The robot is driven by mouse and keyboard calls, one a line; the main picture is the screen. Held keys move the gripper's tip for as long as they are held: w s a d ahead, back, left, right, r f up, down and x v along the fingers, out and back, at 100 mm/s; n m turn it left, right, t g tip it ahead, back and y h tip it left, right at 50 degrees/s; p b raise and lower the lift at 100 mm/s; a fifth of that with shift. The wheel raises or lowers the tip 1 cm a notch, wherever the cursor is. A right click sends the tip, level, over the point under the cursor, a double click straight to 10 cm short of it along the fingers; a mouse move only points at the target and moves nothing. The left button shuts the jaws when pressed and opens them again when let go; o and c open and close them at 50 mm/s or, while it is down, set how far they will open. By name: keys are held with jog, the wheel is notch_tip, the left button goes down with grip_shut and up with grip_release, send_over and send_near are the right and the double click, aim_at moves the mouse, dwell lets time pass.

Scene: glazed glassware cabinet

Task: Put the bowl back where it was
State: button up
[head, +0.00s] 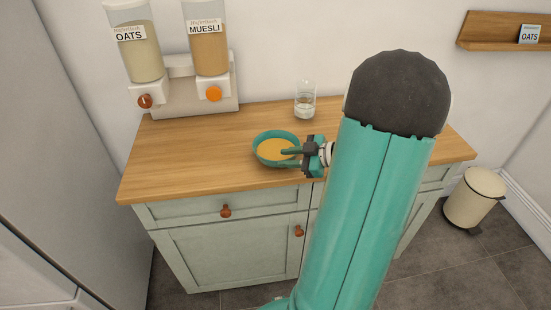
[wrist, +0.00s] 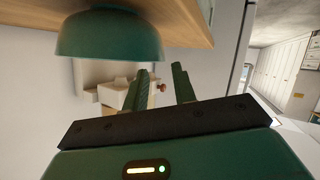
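The teal bowl (head: 257,147) stands upright on the wooden counter with a yellow-orange filling (head: 270,149) inside. In the wrist view, which is upside down, the bowl (wrist: 110,38) shows against the counter at the top left. My gripper (head: 288,151) is at the bowl's right side, with a finger reaching over the rim and part of the filling in the head view. In the wrist view my gripper's two fingers (wrist: 161,70) are apart, with nothing seen between them. The bowl lies to one side of them; whether a finger touches it, I cannot tell.
Oats (head: 138,58) and muesli (head: 207,50) dispensers stand at the counter's back left. The counter (head: 190,160) is clear to the bowl's left. A cream bin (head: 475,200) stands on the floor at right.

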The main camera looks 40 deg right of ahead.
jog(key=v, duration=0.7)
jog(key=w+a+r+m+t+h, duration=0.1)
jog(key=w+a+r+m+h, duration=0.15)
jog(key=w+r+h, duration=0.35)
jog(key=w+a+r+m+h, duration=0.25)
jog(key=w+r+h, duration=0.25)
jog(key=w+r, duration=0.3)
jog(key=s+a+f+m+g+y, duration=0.1)
jog(key=s+a+g, duration=0.1)
jog(key=s+a, duration=0.3)
jog(key=s+a+f+m+g+y, duration=0.1)
jog(key=s+a, duration=0.5)
jog(key=a, duration=0.8)
jog(key=s+a+f+m+g+y, duration=0.1)
jog(key=s+a+f+g+y, duration=0.1)
jog(key=a, duration=0.8)
jog(key=s+g+y, duration=0.1)
jog(key=s+g, duration=0.1)
jog(key=s, duration=0.1)
jog(key=shift+s+m+g, duration=0.3)
jog(key=shift+s+m, duration=0.1)
